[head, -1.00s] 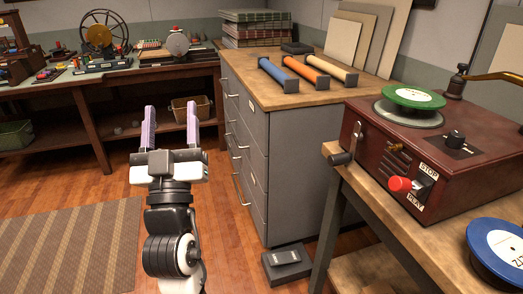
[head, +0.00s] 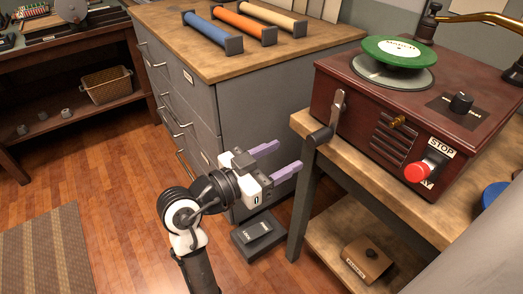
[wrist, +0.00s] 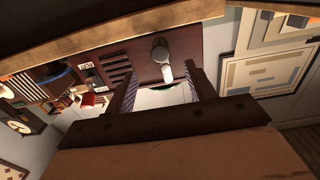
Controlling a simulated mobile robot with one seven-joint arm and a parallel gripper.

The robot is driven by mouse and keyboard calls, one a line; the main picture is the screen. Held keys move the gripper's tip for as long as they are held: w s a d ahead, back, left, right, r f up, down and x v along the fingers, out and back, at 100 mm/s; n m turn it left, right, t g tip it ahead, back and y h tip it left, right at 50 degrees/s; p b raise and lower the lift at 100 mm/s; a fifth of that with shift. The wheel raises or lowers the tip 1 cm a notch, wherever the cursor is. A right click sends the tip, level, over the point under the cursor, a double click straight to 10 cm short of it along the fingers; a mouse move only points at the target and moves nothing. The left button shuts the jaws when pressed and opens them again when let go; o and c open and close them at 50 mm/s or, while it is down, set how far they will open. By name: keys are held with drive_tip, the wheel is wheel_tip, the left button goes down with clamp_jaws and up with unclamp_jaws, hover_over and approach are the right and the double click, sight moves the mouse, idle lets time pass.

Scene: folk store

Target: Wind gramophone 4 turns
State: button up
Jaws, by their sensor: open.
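The gramophone (head: 405,140) is a dark red wooden box on the wooden bench at the right of the head view. A green record (head: 392,51) sits on its turntable. The crank also shows in the wrist view (wrist: 160,50), upside down, beyond my fingers. My gripper (head: 282,161) is open and empty, with purple fingers pointing right. It is left of and lower than the crank handle, apart from it.
The bench edge (head: 350,165) lies just right of my gripper. A grey drawer cabinet (head: 225,110) with blue, orange and cream rolls stands behind it. A dark switch box (head: 258,236) is on the floor below.

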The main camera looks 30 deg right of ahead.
sight(310, 142)
drive_tip(key=d, duration=0.3)
drive_tip(key=d+p, duration=0.1)
drive_tip(key=d, duration=0.2)
drive_tip(key=d+p, duration=0.1)
drive_tip(key=d, duration=0.2)
drive_tip(key=shift+w+d+r, duration=0.1)
drive_tip(key=shift+w+d, duration=0.3)
drive_tip(key=shift+d, duration=0.3)
drive_tip(key=c, duration=0.8)
drive_tip(key=shift+c, duration=0.2)
